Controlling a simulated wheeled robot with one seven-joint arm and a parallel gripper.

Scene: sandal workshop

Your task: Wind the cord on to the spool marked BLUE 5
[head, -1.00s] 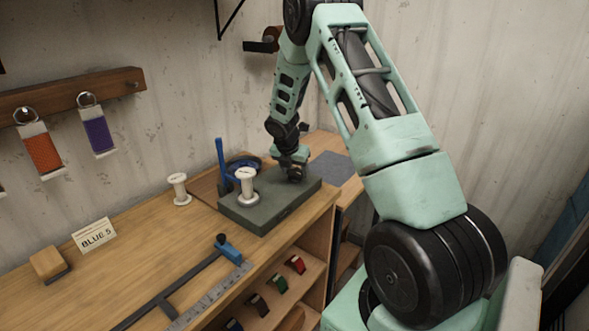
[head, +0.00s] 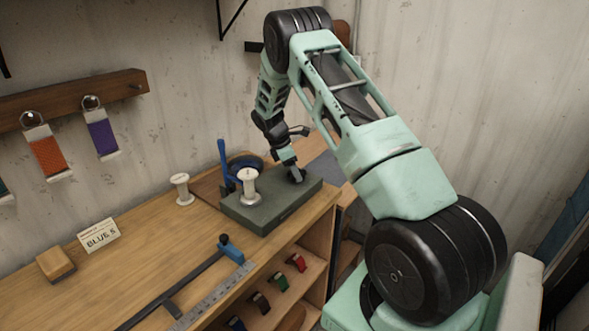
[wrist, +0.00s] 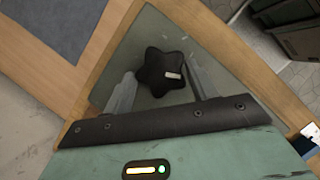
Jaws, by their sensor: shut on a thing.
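A white spool (head: 249,188) stands upright on a dark green block (head: 272,217) at the bench's far end. A second white spool (head: 182,190) stands on the bench to its left. A card (head: 99,236) reading BLUE 5 is on the bench at left; I cannot read a mark on either spool. My gripper (head: 297,177) is down at the block's right part. In the wrist view, my gripper (wrist: 159,70) is shut on a black star-shaped knob (wrist: 163,74), one finger on each side. The knob is hidden in the head view. I cannot make out the cord.
A blue upright piece (head: 222,160) stands behind the block. A wood-topped brush-like block (head: 55,263), a metal ruler (head: 197,313) and a blue-ended bar tool (head: 232,252) lie nearer. Orange (head: 47,156) and purple (head: 102,138) tags hang on the wall.

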